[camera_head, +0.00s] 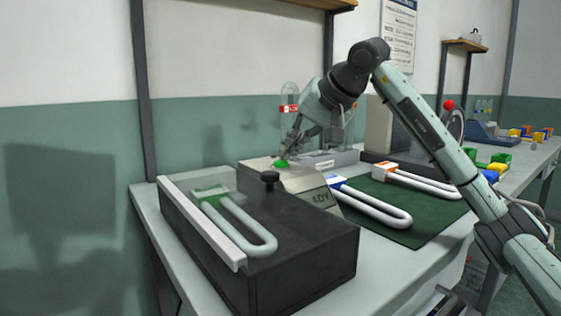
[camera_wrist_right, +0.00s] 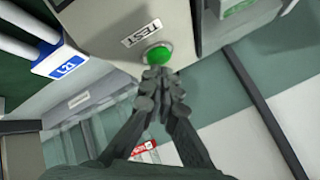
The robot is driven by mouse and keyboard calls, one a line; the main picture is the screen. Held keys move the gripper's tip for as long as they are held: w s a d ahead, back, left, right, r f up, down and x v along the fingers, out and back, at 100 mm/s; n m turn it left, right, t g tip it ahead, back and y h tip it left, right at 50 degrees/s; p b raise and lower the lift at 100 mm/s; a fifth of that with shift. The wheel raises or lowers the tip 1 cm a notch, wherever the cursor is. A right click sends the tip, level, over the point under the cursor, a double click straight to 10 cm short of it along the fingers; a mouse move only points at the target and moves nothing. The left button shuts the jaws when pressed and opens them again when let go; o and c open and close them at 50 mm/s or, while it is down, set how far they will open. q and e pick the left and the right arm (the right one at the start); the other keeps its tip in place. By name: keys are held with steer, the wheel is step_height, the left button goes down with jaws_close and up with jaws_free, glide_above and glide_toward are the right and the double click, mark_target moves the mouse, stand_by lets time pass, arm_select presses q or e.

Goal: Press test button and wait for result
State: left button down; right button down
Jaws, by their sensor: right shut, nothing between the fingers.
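The green test button (camera_head: 281,163) sits on the beige top of the test unit (camera_head: 254,169). In the right wrist view the button (camera_wrist_right: 158,54) is beside a label reading TEST (camera_wrist_right: 141,33). My right gripper (camera_head: 286,152) is shut and empty, pointing down. Its closed fingertips (camera_wrist_right: 157,76) are right at the button's edge; I cannot tell whether they touch it. The unit's front display (camera_head: 322,197) shows letters ending in "DY", partly hidden. A U-shaped white tube with a green cap (camera_head: 210,194) lies on the dark box, under a clear cover. My left gripper is out of view.
A blue-capped tube (camera_head: 375,205) and an orange-capped tube (camera_head: 420,180) lie on the green mat (camera_head: 428,232). A black knob (camera_head: 270,178) stands up from the dark box (camera_head: 300,255). A clear cylinder with a red label (camera_head: 289,108) stands behind the gripper.

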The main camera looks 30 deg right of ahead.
mark_target(289, 168)
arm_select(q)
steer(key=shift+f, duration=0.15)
arm_select(e)
steer(key=shift+f, duration=0.35)
steer(key=shift+r, duration=0.1)
steer(key=shift+r+p, duration=0.75)
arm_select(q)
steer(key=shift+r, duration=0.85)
